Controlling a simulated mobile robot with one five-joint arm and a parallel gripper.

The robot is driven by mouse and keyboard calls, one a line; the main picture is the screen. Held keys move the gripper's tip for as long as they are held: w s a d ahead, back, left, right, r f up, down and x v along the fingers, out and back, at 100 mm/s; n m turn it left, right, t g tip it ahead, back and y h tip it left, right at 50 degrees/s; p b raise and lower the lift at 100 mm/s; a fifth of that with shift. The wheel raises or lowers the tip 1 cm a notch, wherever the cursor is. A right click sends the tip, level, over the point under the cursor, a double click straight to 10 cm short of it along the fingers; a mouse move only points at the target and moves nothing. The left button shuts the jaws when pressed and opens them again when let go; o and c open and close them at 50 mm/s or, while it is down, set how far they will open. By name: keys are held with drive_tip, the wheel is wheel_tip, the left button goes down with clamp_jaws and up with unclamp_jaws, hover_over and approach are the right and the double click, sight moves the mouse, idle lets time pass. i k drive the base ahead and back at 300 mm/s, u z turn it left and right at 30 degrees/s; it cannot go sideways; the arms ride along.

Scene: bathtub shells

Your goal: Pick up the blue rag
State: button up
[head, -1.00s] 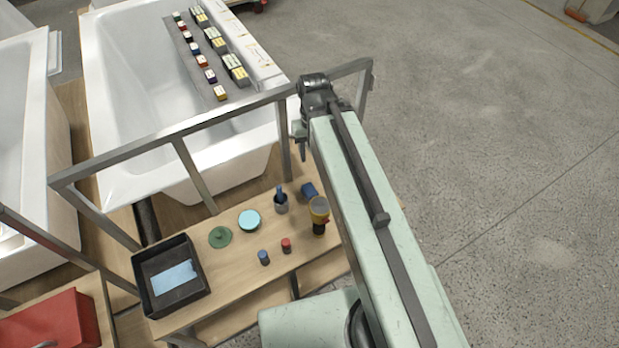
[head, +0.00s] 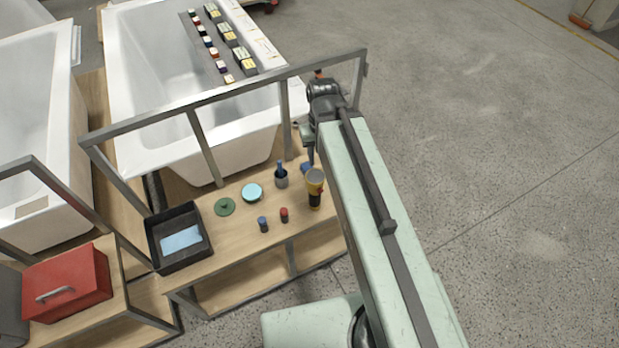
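A small dark blue item (head: 305,167), possibly a crumpled rag, lies at the back right of the wooden bench (head: 240,237). My gripper (head: 309,156) points down right at it in the picture and partly covers it. I cannot tell whether they touch, or whether the fingers are open. A flat light blue piece (head: 181,240), which could also be a cloth, lies in a black tray (head: 160,260) at the bench's left end.
A grey metal rail (head: 203,148) runs along the bench's back, before a white bathtub (head: 165,110). A red box (head: 68,283) stands left.

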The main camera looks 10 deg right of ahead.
sight(304, 168)
drive_tip(key=u, duration=3.55)
drive_tip(key=k, duration=1.6)
drive_tip(key=z, duration=0.8)
drive_tip(key=i, duration=1)
drive_tip(key=u, duration=0.05)
